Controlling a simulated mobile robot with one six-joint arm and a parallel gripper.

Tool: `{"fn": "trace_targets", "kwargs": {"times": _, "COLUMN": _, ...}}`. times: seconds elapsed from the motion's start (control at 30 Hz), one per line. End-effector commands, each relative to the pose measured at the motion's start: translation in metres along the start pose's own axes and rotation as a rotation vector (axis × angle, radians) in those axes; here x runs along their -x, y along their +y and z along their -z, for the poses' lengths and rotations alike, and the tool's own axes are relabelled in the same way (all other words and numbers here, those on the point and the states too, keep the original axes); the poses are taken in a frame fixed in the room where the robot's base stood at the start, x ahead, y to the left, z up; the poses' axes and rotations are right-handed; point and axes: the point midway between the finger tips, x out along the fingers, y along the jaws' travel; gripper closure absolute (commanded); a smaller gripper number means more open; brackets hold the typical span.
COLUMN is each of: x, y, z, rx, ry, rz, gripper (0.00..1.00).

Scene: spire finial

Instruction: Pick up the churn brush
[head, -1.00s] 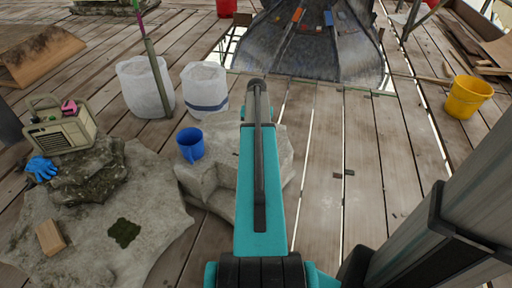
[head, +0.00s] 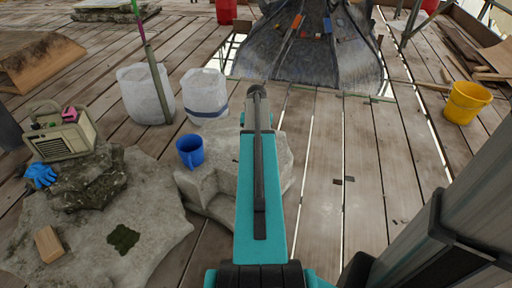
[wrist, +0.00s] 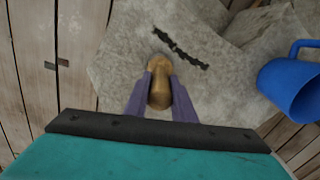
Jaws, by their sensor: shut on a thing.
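In the wrist view, a rounded, golden-brown handle-like piece, which I take to be the churn brush (wrist: 159,95), stands between the two purple fingers of my gripper (wrist: 160,77). The fingers are shut on it, one on each side, and its rounded end shows beyond them. The rest of it is hidden, so I cannot tell if it touches the stone. It is over the pale stone block (wrist: 117,68). In the head view my teal arm covers the gripper and the brush.
A blue mug (head: 190,152) stands on the block left of my arm; it also shows in the wrist view (wrist: 292,85). A larger rock (head: 160,235) carries a radio (head: 62,138), blue glove (head: 40,175) and wooden block (head: 49,244). White buckets (head: 207,95) stand behind. Planks at right are mostly clear.

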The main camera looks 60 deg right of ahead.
Motion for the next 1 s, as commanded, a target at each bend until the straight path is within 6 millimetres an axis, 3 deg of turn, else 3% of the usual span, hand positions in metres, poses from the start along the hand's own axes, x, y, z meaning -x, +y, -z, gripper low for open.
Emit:
{"fn": "trace_targets", "kwargs": {"times": 0.23, "x": 0.015, "y": 0.0, "z": 0.0, "rx": 0.0, "ry": 0.001, "rz": 0.0, "gripper": 1.0}}
{"fn": "trace_targets", "kwargs": {"times": 0.4, "x": 0.038, "y": 0.0, "z": 0.0, "rx": 0.0, "ry": 0.002, "rz": 0.0, "gripper": 1.0}}
{"fn": "trace_targets", "kwargs": {"times": 1.0, "x": 0.042, "y": 0.004, "z": -0.073, "rx": 0.001, "ry": 0.0, "rz": 0.0, "gripper": 1.0}}
